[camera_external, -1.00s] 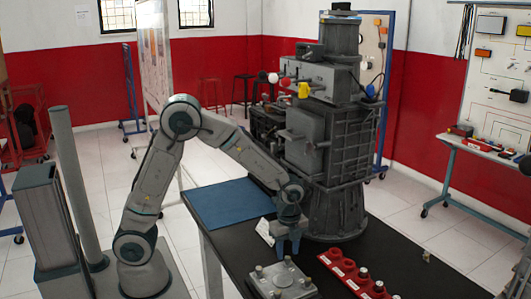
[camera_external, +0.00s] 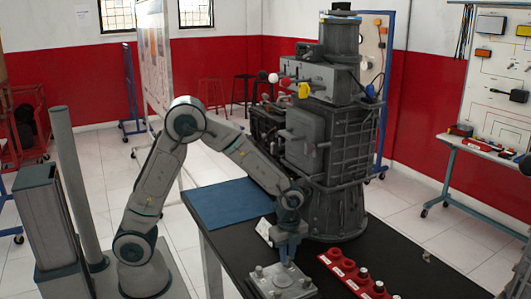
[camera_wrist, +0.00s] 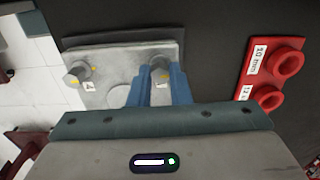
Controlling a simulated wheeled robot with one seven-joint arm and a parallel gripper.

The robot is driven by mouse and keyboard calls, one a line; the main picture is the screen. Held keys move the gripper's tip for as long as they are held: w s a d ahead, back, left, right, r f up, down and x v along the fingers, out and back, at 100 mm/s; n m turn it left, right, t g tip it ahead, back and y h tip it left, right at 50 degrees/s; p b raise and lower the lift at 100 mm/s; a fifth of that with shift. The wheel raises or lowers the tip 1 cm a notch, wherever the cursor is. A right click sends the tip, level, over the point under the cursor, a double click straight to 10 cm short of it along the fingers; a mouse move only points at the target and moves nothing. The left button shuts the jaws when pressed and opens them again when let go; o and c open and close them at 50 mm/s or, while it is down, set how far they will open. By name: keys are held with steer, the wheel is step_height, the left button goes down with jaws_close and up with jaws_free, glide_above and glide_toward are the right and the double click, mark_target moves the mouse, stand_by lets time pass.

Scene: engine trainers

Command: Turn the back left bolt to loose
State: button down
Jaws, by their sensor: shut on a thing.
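A grey metal plate (camera_external: 283,280) with bolts at its corners lies on the black bench. In the wrist view the plate (camera_wrist: 122,58) shows two bolts. My gripper (camera_external: 287,262) points down at the plate's far edge. In the wrist view my gripper (camera_wrist: 160,78) has its blue fingers shut on one bolt (camera_wrist: 159,63), whose lower part the fingers hide. The gripped bolt's own tag is mostly covered.
A red socket holder (camera_external: 345,270) lies right of the plate; it also shows in the wrist view (camera_wrist: 262,75). A tall grey engine trainer (camera_external: 330,150) stands behind my gripper. A blue mat (camera_external: 228,202) covers the bench's back left. A small white card (camera_external: 263,229) stands near my wrist.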

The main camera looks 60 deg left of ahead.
steer(key=n, duration=0.6)
steer(key=shift+n+b, duration=0.35)
steer(key=shift+n, duration=0.05)
steer(key=n, duration=0.6)
steer(key=shift+d, duration=0.1)
steer(key=n, duration=0.4)
steer(key=shift+n, duration=2.7)
steer(key=c, duration=1.3)
jaws_free()
steer(key=shift+c, duration=0.2)
